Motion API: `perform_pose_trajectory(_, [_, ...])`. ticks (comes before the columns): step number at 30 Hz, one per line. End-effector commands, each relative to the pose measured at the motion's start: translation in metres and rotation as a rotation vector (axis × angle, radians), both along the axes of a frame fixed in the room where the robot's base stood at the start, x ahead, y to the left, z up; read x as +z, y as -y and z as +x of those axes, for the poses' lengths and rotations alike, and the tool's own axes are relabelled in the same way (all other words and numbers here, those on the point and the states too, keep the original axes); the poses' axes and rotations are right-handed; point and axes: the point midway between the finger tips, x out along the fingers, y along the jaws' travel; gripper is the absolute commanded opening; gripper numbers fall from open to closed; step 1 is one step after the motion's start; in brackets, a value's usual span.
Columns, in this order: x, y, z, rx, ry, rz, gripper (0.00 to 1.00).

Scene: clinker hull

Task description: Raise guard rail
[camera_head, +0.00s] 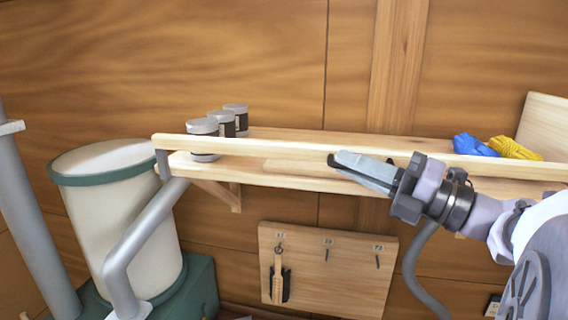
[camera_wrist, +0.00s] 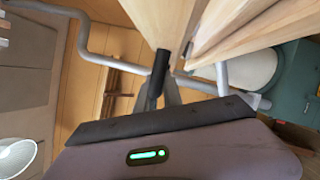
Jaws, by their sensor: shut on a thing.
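The guard rail (camera_head: 270,147) is a long pale wooden bar running along the front of the wall shelf (camera_head: 285,173), a little above the shelf's front edge. Its left end meets a grey bracket (camera_head: 162,164); its right end runs out of the picture. In the wrist view the fingers (camera_wrist: 166,85) meet the pale wood of the rail (camera_wrist: 160,18); the exact contact is partly hidden.
Several dark-labelled jars (camera_head: 203,139) stand on the shelf's left part. Blue rope (camera_head: 474,146) and yellow rope (camera_head: 515,149) lie at its right. A large cream bin (camera_head: 115,205) with a grey pipe (camera_head: 140,240) stands at left. A peg board (camera_head: 325,270) hangs below the shelf.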

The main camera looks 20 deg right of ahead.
Motion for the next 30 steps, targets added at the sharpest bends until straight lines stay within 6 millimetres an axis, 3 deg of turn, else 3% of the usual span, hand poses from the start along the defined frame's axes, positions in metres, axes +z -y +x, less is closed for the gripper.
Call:
perform_pose_trajectory(15, [0.0013,0.0008,0.002,-0.001,-0.013,0.011,0.0])
perform_pose_trajectory(16, [0.0013,0.0008,0.002,0.0,-0.012,0.011,0.13])
perform_pose_trajectory(19, [0.0012,0.0009,0.002,-0.001,-0.013,0.011,0.32])
perform_pose_trajectory(30, [0.0002,0.0012,0.0026,0.001,-0.014,0.01,0.33])
